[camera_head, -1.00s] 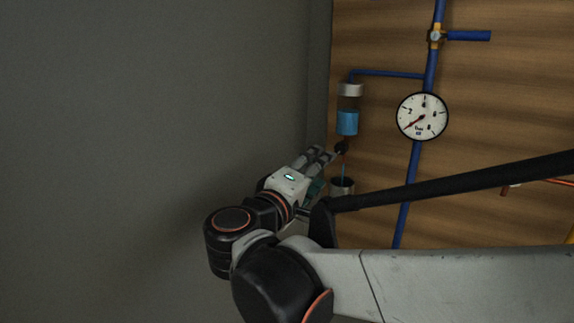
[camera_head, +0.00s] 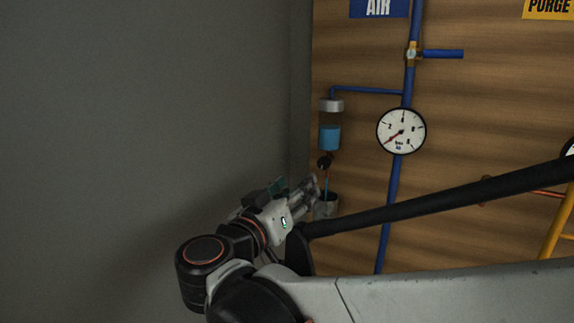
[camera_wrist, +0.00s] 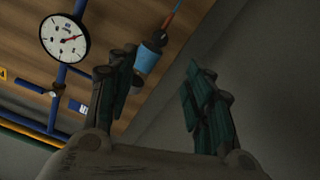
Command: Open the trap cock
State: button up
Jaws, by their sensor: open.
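The trap (camera_head: 330,137) is a clear cylinder with blue liquid and a grey cap, on the wooden panel. Its cock is a small dark knob (camera_head: 325,161) just under it. A thin red and blue tube runs down from there to a grey cup (camera_head: 327,207). My gripper (camera_head: 313,187) is open and empty, just below and left of the knob, its fingers partly over the cup. The wrist view is turned over: the trap's blue body (camera_wrist: 148,60) and the dark cock (camera_wrist: 160,39) show beyond my spread fingers, nearer the left one. Contact cannot be told.
A round gauge (camera_head: 401,131) sits on the blue pipe (camera_head: 392,211) right of the trap. A yellow-bodied valve with a blue lever (camera_head: 441,54) is above it. A grey wall (camera_head: 150,110) stands close on the left.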

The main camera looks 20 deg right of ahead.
jog(key=m, duration=0.2)
jog(key=m+p, duration=0.1)
jog(key=p, duration=0.1)
send_near(322, 163)
jog(key=x, duration=0.8)
jog(key=shift+f, duration=0.1)
jog(key=shift+s, duration=0.1)
jog(key=shift+c, duration=0.2)
jog(key=c, duration=1)
